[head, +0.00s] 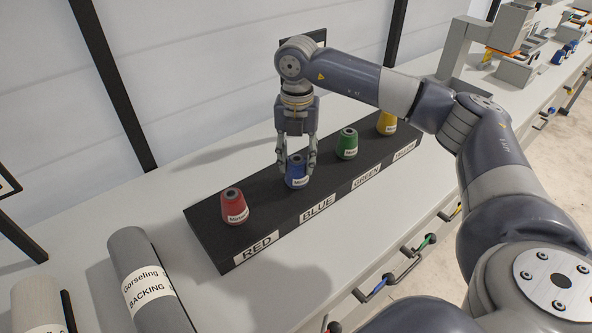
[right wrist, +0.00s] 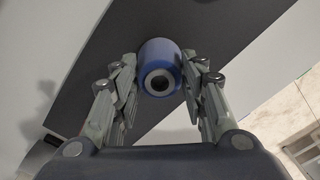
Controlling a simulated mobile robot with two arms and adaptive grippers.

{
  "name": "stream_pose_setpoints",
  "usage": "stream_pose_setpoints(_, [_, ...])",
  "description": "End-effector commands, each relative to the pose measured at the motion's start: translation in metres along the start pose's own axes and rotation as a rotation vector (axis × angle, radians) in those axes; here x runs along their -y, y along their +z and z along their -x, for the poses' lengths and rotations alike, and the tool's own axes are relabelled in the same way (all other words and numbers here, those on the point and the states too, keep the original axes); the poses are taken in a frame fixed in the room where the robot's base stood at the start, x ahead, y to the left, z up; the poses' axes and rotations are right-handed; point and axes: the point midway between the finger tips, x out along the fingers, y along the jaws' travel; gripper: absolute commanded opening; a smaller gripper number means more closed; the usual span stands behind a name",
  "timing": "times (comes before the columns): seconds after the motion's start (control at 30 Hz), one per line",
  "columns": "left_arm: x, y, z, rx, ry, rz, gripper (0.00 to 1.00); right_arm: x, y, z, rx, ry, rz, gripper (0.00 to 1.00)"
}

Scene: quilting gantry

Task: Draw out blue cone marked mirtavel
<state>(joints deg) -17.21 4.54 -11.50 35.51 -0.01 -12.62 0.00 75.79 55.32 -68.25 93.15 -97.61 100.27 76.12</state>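The blue cone (head: 297,172) stands upright on the black rack, behind the BLUE label. It has a white label, too small to read surely. My right gripper (head: 297,167) reaches down from above with one finger on each side of this cone. In the right wrist view the blue cone (right wrist: 160,68) is centred between the fingertips, which appear to press its sides, and its dark top hole faces the camera. The cone's base seems to be at the rack top; I see no clear gap. My left gripper is not in view.
The black rack (head: 222,250) also holds a red cone (head: 234,206) to the left, a green cone (head: 347,144) and a yellow cone (head: 386,123) to the right. A grey backing roll (head: 150,290) lies at the front left. Space above the rack is open.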

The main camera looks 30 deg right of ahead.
Motion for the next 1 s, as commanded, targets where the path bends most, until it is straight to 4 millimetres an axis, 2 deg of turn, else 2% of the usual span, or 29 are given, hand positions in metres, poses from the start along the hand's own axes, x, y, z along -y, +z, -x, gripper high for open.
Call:
stream_pose_setpoints(0.27, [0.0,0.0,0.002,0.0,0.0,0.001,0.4,0.0,0.0,0.002,0.0,-0.001,0.0,0.11])
stream_pose_setpoints(1.0, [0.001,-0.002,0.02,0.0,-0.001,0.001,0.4,0.0,0.0,0.028,0.0,0.0,0.0,0.11])
